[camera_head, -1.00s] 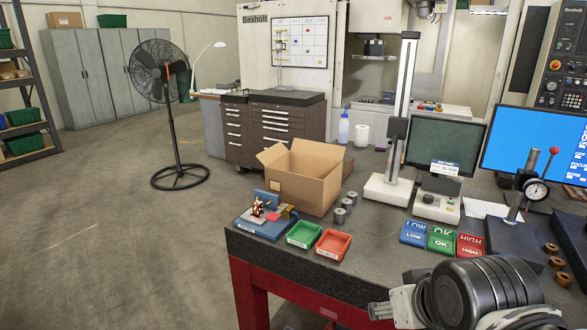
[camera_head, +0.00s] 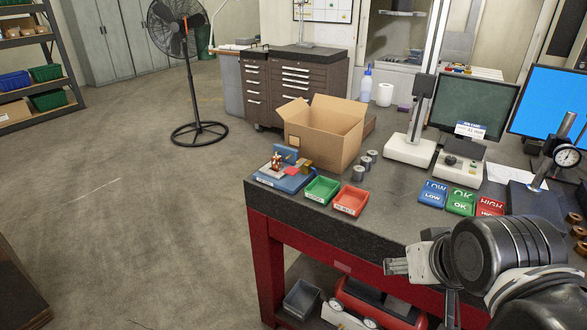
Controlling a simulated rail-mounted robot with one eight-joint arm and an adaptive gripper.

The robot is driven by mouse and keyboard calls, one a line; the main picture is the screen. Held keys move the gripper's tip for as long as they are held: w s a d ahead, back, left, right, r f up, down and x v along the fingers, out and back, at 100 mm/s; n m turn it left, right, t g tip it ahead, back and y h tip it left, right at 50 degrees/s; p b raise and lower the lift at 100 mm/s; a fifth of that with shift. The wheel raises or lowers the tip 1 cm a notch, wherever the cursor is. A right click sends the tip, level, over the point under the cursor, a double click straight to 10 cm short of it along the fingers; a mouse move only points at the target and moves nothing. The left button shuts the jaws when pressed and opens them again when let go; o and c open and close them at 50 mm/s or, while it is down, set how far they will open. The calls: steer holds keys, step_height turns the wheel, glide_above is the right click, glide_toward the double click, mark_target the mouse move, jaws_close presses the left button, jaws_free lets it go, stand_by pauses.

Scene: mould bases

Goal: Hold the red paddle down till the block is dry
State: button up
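A small blue fixture (camera_head: 284,180) sits at the near left corner of the dark bench top. It carries small red, brass and yellowish parts (camera_head: 278,165); they are too small to tell which is the paddle or the block, or whether the block is wet. My gripper (camera_head: 408,266) is at the lower right, in front of the bench's front edge and well to the right of the fixture. It is apart from the fixture, and its fingers are partly hidden by my arm, so its opening is unclear.
A green tray (camera_head: 322,190) and a red tray (camera_head: 351,200) stand right of the fixture, with an open cardboard box (camera_head: 325,135) behind. Several grey cylinders (camera_head: 359,173) stand near it. LOW, OK and HIGH trays (camera_head: 461,202) lie further right.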

steer(key=shift+w+r, duration=0.25)
steer(key=shift+r, duration=0.1)
steer(key=c, duration=0.6)
steer(key=w+a+r+n, duration=0.1)
steer(key=w+r, duration=0.2)
steer(key=w, duration=0.1)
steer(key=w+a+r+n+g+p, duration=0.1)
steer(key=w+r, duration=0.2)
steer(key=w+a+r+n+g, duration=0.1)
steer(key=w+r, duration=0.2)
steer(key=w, duration=0.1)
steer(key=shift+w+r, duration=0.25)
steer(key=shift+w, duration=0.1)
jaws_close()
steer(key=w+a+r+n+g+p, duration=0.25)
steer(key=w+a, duration=0.25)
steer(key=w, duration=0.7)
steer(key=w+a+r+n+g+p, duration=0.1)
steer(key=w+a+n, duration=0.3)
steer(key=w, duration=0.8)
steer(key=w+a+f+n+g+p, duration=0.1)
steer(key=w+a+f+n, duration=0.1)
steer(key=w+a+f, duration=0.4)
steer(key=shift+w+a+f+g, duration=0.25)
steer(key=shift+w+a+g, duration=0.1)
steer(key=shift+w+a, duration=1)
steer(key=shift+w+d, duration=0.1)
steer(key=shift+d, duration=0.05)
